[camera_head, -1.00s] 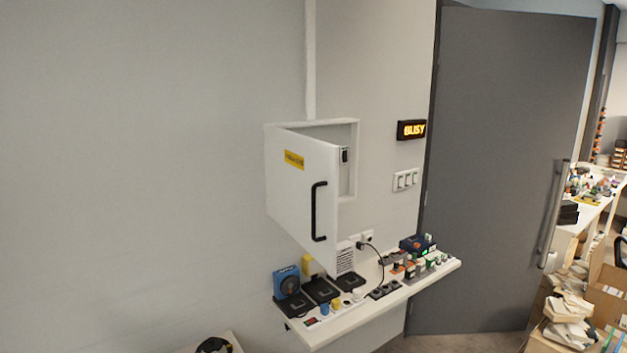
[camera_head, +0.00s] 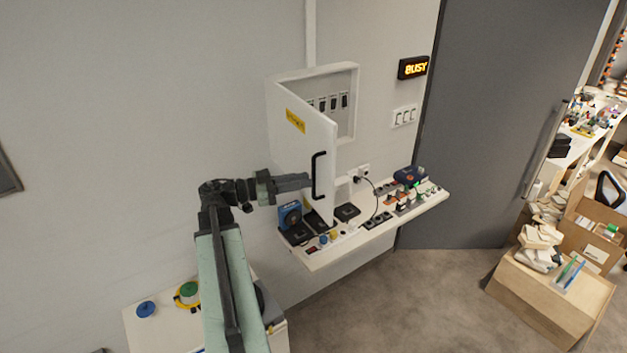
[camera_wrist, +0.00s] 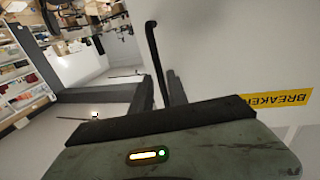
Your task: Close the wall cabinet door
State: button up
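The white wall cabinet (camera_head: 350,78) hangs open on the wall, with several dark switches inside. Its door (camera_head: 300,150) stands out from the wall and has a yellow label (camera_head: 295,121) and a black bar handle (camera_head: 319,176). My gripper (camera_head: 306,182) is at the outer face of the door, just left of the handle. In the wrist view, my dark fingers (camera_wrist: 158,92) are apart, and the handle (camera_wrist: 153,55) appears in the gap between them. Whether they touch it cannot be told. The door face (camera_wrist: 225,55) fills the right side there.
A wall shelf (camera_head: 375,236) under the cabinet carries a blue device (camera_head: 290,215), black pads and several switches. A low white table (camera_head: 160,325) with spools stands at lower left. A grey door (camera_head: 490,130) and cartons (camera_head: 550,295) are at right.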

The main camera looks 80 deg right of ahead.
aim_at(314, 195)
jog(key=x, duration=0.4)
grip_shut()
dwell(1.3)
